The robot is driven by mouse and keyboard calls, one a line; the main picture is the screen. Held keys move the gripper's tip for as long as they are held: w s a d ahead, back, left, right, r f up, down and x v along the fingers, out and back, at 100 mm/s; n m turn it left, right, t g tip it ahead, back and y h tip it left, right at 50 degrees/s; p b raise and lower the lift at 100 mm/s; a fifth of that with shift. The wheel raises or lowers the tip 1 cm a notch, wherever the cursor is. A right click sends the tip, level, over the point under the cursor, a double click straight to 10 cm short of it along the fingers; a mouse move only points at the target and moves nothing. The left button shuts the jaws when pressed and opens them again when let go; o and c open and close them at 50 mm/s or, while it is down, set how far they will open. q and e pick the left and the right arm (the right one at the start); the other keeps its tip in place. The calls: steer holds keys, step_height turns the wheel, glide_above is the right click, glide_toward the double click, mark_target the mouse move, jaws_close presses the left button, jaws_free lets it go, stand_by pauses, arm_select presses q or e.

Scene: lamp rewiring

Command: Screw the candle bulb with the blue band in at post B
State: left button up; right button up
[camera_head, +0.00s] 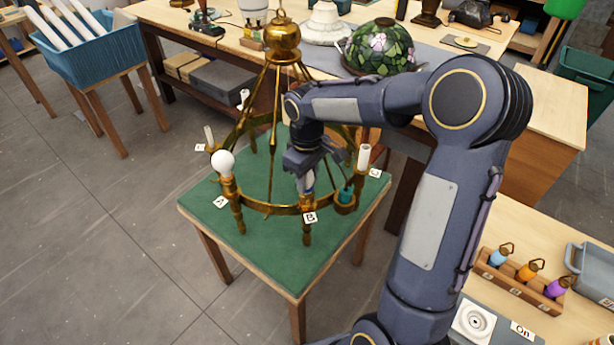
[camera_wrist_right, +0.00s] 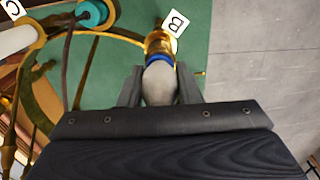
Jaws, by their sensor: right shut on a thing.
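The brass chandelier (camera_head: 262,208) stands on a green-topped table, its ring carrying several posts. Post B, marked by a white tag (camera_head: 310,217), is at the ring's front; its tag also shows in the right wrist view (camera_wrist_right: 175,22). My right gripper (camera_head: 306,178) is above post B, pointing down. In the right wrist view, my right gripper (camera_wrist_right: 158,88) is shut on the candle bulb (camera_wrist_right: 158,82). The blue band (camera_wrist_right: 159,59) sits against the brass holder (camera_wrist_right: 158,42) of post B, in line with it. How deep the base sits is hidden. My left gripper is not in view.
A round white bulb (camera_head: 223,163) stands at post A. A white candle sleeve (camera_head: 364,157) stands near tag C (camera_head: 375,173). A teal piece (camera_head: 346,193) sits on the ring right of post B. A wooden rack (camera_head: 520,281) with coloured items is at right.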

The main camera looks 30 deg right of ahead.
steer(key=o, duration=0.5)
steer(key=shift+c, duration=0.2)
steer(key=c, duration=0.5)
steer(key=m, duration=0.2)
steer(key=shift+f+m+b, duration=0.15)
steer(key=shift+m+b, duration=0.25)
steer(key=m, duration=0.3)
steer(key=shift+m, duration=1.2)
steer(key=m, duration=0.3)
steer(key=shift+a+m+b, duration=0.1)
steer(key=shift+m+b, duration=0.3)
steer(key=m, duration=0.4)
